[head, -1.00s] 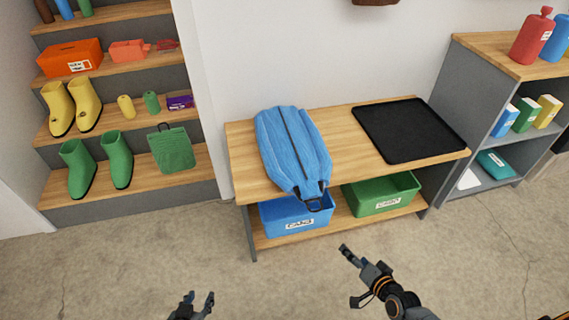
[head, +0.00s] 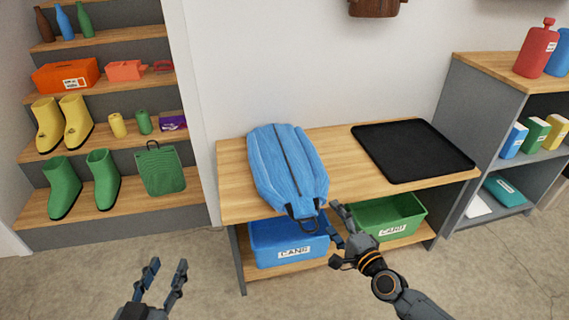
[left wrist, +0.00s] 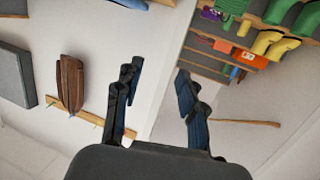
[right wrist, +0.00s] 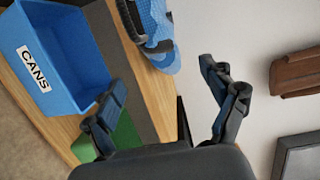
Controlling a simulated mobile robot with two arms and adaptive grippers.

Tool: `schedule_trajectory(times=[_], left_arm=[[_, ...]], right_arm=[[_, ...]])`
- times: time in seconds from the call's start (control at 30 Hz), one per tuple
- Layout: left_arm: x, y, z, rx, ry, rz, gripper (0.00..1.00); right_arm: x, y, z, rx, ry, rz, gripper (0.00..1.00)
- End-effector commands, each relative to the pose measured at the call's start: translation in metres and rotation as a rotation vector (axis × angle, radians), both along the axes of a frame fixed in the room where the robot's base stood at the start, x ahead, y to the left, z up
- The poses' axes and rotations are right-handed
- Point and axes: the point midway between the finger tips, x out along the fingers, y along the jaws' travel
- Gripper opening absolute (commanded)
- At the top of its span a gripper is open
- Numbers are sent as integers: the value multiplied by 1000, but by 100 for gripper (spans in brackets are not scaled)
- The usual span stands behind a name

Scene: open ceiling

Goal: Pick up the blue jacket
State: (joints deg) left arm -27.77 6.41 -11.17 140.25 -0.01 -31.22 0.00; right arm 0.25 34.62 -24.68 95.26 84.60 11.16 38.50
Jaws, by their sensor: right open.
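The blue jacket (head: 280,165) is a bulky blue bundle with a dark central zip line and dark loops at its front end. It lies on the left part of the wooden bench top (head: 340,150), its front end at the edge. My right gripper (head: 333,222) is open and empty just right of and in front of that end. In the right wrist view the jacket (right wrist: 166,25) shows at the top, beyond the open fingers (right wrist: 163,78). My left gripper (head: 167,268) is open and empty, low and left in front of the bench; its spread fingers (left wrist: 159,72) show in the left wrist view.
A black tray (head: 410,150) lies on the bench's right side. Below are a blue bin (head: 262,250) labelled CANS and a green bin (head: 395,222). Stepped shelves (head: 110,225) with boots stand left, and a shelf unit (head: 455,130) with bottles and boxes stands right.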

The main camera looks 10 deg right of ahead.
Motion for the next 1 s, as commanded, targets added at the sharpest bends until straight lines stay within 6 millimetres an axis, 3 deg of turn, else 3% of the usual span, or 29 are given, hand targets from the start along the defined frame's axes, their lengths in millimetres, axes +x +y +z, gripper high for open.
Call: schedule_trajectory(times=[0.23, 0.5, 0.8, 0.83, 1.0], left_arm=[[2, -2, 7, -11, -44, -3, 40], [6, -8, 39, -56, -217, -15, 40], [6, -8, 46, -65, -251, -16, 40], [6, -8, 46, -65, -251, -16, 40], [6, -8, 46, -65, -251, -16, 40]], right_arm=[[18, 6, -2, 0, -1, 1, 84], [54, 16, -5, -2, -1, 0, 84], [60, 18, -5, -1, 2, 1, 84], [60, 18, -5, -1, 2, 1, 82], [60, 18, -5, -1, 1, 1, 48]])
